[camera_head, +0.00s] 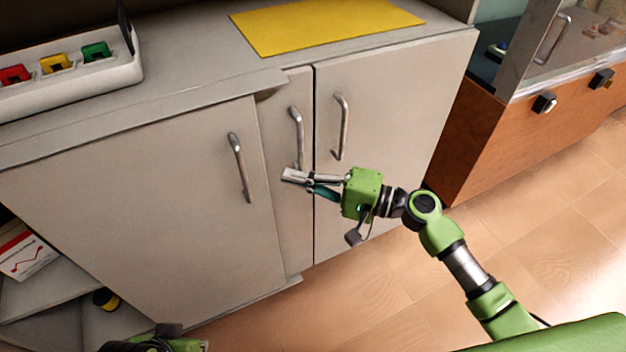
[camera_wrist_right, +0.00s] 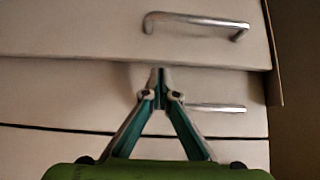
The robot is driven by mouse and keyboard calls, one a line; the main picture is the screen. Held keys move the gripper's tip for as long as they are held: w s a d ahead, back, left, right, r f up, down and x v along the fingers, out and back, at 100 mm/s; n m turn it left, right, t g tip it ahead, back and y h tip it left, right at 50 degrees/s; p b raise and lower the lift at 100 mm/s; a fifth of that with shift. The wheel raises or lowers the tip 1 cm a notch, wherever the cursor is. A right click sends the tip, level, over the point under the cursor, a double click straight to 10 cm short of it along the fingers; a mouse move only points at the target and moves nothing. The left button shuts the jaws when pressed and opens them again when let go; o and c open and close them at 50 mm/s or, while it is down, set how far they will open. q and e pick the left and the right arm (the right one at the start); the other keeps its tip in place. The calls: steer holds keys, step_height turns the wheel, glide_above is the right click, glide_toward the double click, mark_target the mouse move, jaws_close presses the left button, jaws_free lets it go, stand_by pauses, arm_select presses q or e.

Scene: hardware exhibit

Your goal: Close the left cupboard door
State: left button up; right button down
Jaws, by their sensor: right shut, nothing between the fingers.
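The large grey left cupboard door (camera_head: 150,210) has a metal handle (camera_head: 240,167) near its right edge. It appears to stand ajar, its right edge in front of the narrow middle panel (camera_head: 290,225), with a dark gap at the top corner. It also fills the top of the right wrist view (camera_wrist_right: 80,30). My right gripper (camera_head: 288,176) is in front of the middle panel, below that panel's handle, its fingertips together and empty. The fingertips meet in the wrist view (camera_wrist_right: 160,78); contact cannot be told. My left gripper (camera_head: 160,342) shows only partly at the bottom edge.
A closed right door (camera_head: 395,130) with its own handle is beside the middle panel. The countertop holds a yellow sheet (camera_head: 320,24) and a white tray (camera_head: 90,92) of coloured blocks. Shelves lie at lower left. A wood-and-glass case (camera_head: 480,140) stands right. The floor is clear.

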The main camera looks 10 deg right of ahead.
steer(key=x, duration=0.2)
steer(key=shift+w+a, duration=0.15)
steer(key=shift+a, duration=0.1)
arm_select(q)
steer(key=shift+r, duration=0.1)
